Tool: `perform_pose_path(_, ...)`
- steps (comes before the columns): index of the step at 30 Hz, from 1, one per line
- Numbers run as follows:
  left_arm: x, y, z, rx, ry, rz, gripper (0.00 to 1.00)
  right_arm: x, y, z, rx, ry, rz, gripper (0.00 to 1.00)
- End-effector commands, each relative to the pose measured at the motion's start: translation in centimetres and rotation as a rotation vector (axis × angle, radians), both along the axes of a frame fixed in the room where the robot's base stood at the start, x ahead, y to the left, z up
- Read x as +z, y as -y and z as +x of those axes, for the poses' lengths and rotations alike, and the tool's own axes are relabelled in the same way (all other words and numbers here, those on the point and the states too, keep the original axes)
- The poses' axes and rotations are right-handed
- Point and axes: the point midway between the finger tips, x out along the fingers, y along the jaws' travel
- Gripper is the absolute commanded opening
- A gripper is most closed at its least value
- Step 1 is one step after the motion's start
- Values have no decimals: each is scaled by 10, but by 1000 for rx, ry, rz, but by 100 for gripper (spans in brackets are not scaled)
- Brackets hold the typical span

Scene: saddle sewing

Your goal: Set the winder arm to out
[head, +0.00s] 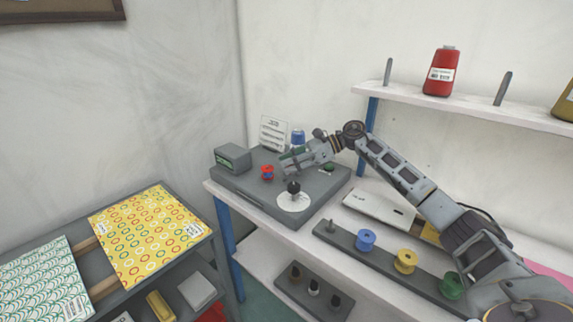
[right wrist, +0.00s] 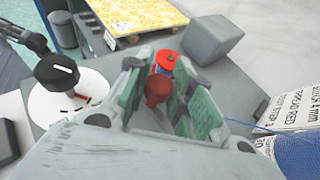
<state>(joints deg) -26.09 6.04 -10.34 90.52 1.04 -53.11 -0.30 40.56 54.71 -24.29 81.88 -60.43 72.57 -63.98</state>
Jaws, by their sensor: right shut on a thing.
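My right gripper (head: 288,160) reaches over the grey winder base (head: 240,188) from the right. In the right wrist view its green-padded fingers (right wrist: 160,80) are shut on a dark red rounded knob (right wrist: 157,90), which appears to be the winder arm's end. The fingers hide most of the arm's stem and pivot, so its angle is hard to read. My left gripper is not in view.
A black dial knob (head: 293,188) sits on a white disc (head: 294,203) at the base's front. A grey box (head: 232,158) is at its left. A printed card (head: 273,133) and blue cone (head: 298,137) stand behind. A spool rack (head: 380,257) lies in front to the right.

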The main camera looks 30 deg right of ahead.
Motion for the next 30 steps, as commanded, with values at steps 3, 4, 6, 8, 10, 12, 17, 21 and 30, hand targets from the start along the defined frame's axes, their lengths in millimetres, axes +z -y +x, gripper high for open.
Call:
perform_pose_path(3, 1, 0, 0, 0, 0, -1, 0, 0, 1, 0, 0, 0, 0, 0)
perform_pose_path(4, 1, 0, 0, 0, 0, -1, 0, 0, 1, 0, 0, 0, 0, 0)
perform_pose_path(6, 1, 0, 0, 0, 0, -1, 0, 0, 1, 0, 0, 0, 0, 0)
perform_pose_path(8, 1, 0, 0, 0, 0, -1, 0, 0, 1, 0, 0, 0, 0, 0)
perform_pose_path(10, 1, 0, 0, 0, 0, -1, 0, 0, 1, 0, 0, 0, -1, 0)
perform_pose_path(12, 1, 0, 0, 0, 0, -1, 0, 0, 1, 0, 0, 0, -1, 29)
perform_pose_path(17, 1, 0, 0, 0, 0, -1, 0, 0, 1, 0, 0, 0, 0, 32)
perform_pose_path(21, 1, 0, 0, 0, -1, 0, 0, 0, 0, 0, 0, 0, 0, 32)
perform_pose_path(30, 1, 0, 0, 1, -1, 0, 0, 4, 10, -3, -2, 0, -1, 32)
